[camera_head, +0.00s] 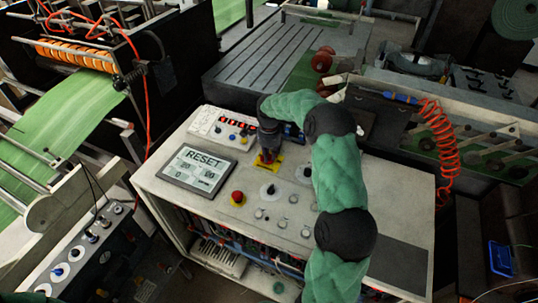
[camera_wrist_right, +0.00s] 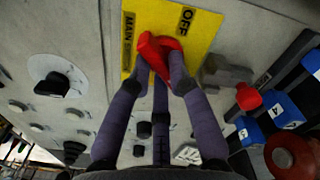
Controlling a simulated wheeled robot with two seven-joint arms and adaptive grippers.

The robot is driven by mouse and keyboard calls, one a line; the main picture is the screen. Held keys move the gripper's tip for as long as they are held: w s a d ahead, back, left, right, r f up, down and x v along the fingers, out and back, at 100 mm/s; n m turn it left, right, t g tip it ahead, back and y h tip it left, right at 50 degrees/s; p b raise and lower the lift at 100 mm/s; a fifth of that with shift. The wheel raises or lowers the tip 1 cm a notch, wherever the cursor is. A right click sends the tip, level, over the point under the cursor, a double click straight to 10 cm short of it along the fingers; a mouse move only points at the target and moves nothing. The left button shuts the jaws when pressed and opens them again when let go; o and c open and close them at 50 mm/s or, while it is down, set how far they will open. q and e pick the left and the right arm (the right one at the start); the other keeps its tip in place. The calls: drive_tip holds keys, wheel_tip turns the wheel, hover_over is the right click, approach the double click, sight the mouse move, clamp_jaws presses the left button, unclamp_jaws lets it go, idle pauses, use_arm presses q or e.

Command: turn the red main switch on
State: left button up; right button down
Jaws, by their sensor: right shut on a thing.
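The red main switch (camera_wrist_right: 158,48) is mounted on a yellow plate (camera_wrist_right: 200,30) on the control panel. The plate reads "MAIN" at the left and "OFF" at the upper right in the right wrist view. My right gripper (camera_wrist_right: 160,76) has its fingers closed around the red handle, partly hiding it. In the head view, the right gripper (camera_head: 268,152) reaches down onto the switch, and the yellow plate (camera_head: 262,165) shows just below the fingers. The switch's exact angle is hard to tell. My left gripper is not in view.
A red push button (camera_head: 237,198) and a screen reading "RESET" (camera_head: 197,168) are near the switch. A black knob (camera_wrist_right: 52,84) sits beside the plate. Blue parts (camera_wrist_right: 285,110) and a red button (camera_wrist_right: 248,96) lie close to the right. A coiled red hose (camera_head: 440,140) hangs at the right.

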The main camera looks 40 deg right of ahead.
sight(269, 156)
drive_tip(key=shift+r, duration=0.1)
drive_tip(key=c, duration=1.1)
unclamp_jaws()
drive_tip(key=shift+c, duration=0.2)
wheel_tip(269, 156, up, 12)
